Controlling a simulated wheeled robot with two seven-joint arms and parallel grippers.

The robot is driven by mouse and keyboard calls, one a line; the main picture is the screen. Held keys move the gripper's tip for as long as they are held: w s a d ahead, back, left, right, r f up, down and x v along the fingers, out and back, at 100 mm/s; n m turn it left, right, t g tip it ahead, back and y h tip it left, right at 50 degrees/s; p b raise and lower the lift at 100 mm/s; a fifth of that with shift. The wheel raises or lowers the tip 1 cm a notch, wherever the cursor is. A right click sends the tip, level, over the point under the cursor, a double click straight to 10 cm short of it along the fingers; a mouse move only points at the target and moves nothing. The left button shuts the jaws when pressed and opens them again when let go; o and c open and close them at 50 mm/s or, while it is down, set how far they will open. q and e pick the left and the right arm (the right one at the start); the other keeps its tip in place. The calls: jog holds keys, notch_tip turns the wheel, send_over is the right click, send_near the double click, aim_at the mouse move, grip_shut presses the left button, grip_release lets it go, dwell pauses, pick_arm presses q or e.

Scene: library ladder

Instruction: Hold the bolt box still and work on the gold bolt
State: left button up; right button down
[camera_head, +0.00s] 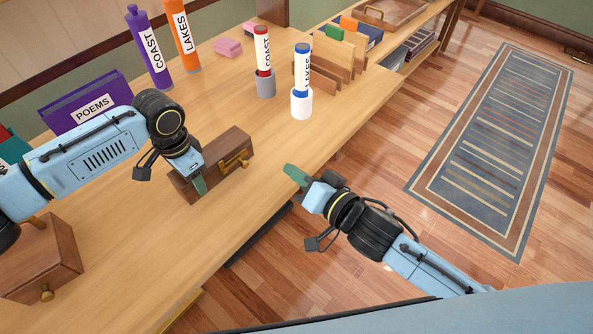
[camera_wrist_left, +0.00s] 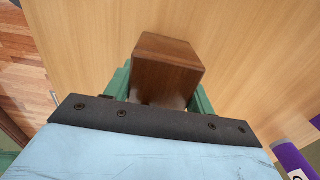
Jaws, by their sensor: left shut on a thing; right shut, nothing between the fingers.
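The bolt box (camera_head: 236,142) is a dark brown wooden block lying on the light wood bench. A gold bolt (camera_head: 238,161) is mounted on its front side, near the right end. My left gripper (camera_head: 197,184) is shut on the left part of the box, with green fingers on both sides of it. In the left wrist view the box (camera_wrist_left: 168,62) sits between the two green fingers. My right gripper (camera_head: 291,172) is shut and empty. It is at the bench's front edge, to the right of the box and apart from it.
A brown drawer box (camera_head: 42,262) with a knob is at front left. A striped rug (camera_head: 500,140) lies on the floor.

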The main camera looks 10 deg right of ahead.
pick_arm(q)
jog(key=o, duration=1.2)
jog(key=shift+o, duration=0.2)
jog(key=shift+r, duration=0.1)
